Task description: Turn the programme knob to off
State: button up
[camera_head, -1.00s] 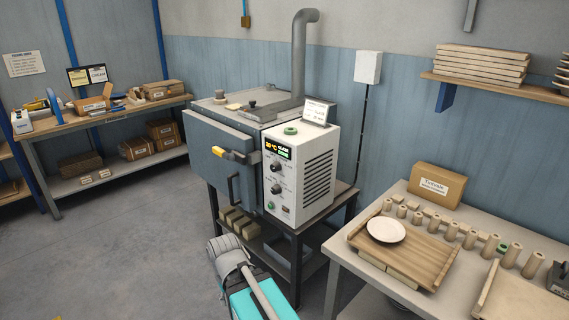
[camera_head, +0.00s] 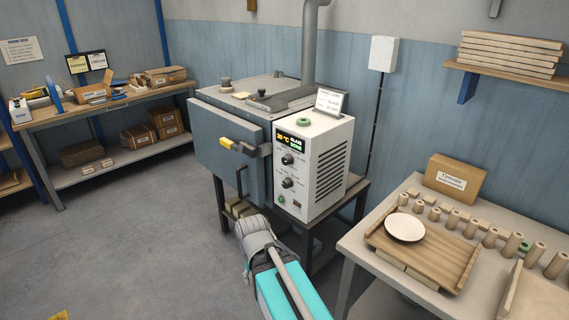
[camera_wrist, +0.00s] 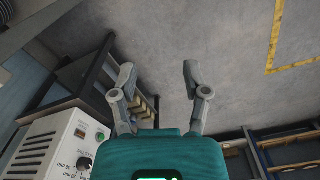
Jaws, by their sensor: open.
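The grey-blue dryer (camera_head: 225,140) has a white control box (camera_head: 325,165) on its right side. Below its lit display (camera_head: 289,140) are two black knobs, an upper knob (camera_head: 288,160) and a lower knob (camera_head: 287,183). Their labels are too small to read in the head view, so I cannot tell which is the programme knob. The wrist view shows one knob (camera_wrist: 84,163) of the panel at lower left, with tiny markings around it. My gripper (camera_wrist: 158,75) is open and empty, apart from the panel. In the head view my arm stands in front of the dryer; its fingers are hidden.
The dryer stands on a dark metal stand (camera_head: 360,190). At right is a table (camera_head: 350,243) with a wooden tray (camera_head: 445,262) and a white plate (camera_head: 405,227). A workbench (camera_head: 40,122) stands at left. Floor is clear in front.

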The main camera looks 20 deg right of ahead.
jog(key=o, duration=0.4)
jog(key=shift+w+d, duration=0.15)
jog(key=shift+w, duration=0.2)
jog(key=m+t+h+p, duration=0.1)
jog(key=m+t+h, duration=0.9)
jog(key=m, duration=0.8)
send_near(285, 162)
jog(key=a+r+g+h, duration=0.1)
jog(key=a+g+h, duration=0.1)
jog(key=a, duration=0.2)
jog(key=shift+w+d, duration=0.1)
jog(key=shift+w, duration=0.05)
jog(key=shift+w+d, duration=0.1)
jog(key=b+x, duration=0.4)
jog(key=x, duration=0.9)
jog(key=shift+d+f, duration=0.25)
